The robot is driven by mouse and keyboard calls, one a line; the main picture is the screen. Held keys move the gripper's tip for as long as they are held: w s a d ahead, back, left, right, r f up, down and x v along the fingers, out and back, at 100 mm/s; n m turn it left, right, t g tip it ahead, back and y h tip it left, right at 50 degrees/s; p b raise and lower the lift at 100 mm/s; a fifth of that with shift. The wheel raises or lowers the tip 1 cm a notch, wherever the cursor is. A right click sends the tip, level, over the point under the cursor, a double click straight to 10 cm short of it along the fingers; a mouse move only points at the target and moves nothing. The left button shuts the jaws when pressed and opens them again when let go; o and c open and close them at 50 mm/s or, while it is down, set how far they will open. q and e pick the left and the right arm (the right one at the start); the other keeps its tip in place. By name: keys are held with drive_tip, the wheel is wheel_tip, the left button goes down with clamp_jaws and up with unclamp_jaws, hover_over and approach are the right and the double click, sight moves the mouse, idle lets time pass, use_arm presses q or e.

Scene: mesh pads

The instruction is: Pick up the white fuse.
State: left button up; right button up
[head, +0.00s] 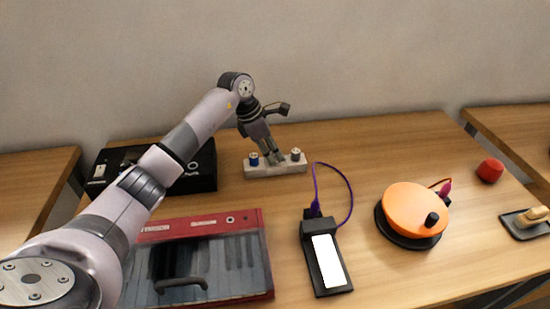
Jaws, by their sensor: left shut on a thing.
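A pale fuse block (262,172) stands at the back middle of the table. A blue fuse (254,159) is at its left end and a grey-topped fuse (296,154) at its right end. My left gripper (272,158) points down at the middle of the block, between these two. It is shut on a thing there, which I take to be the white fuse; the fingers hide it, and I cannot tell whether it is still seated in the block. My right gripper is not in view.
A black box (204,168) stands left of the block. A red-framed case (240,216) with a dark handle lies in front. A black device (310,262) with a white screen and purple cable, an orange disc (408,207) and a red knob (490,170) are to the right.

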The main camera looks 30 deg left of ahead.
use_arm(q)
drive_tip(key=shift+r, duration=0.1)
drive_tip(key=shift+c, duration=0.4)
drive_tip(key=shift+r, duration=0.55)
wheel_tip(320, 180, up, 23)
drive_tip(key=p, duration=0.4)
idle(0.3)
wheel_tip(320, 180, up, 3)
drive_tip(key=p, duration=0.3)
drive_tip(key=shift+f, duration=0.1)
idle(0.4)
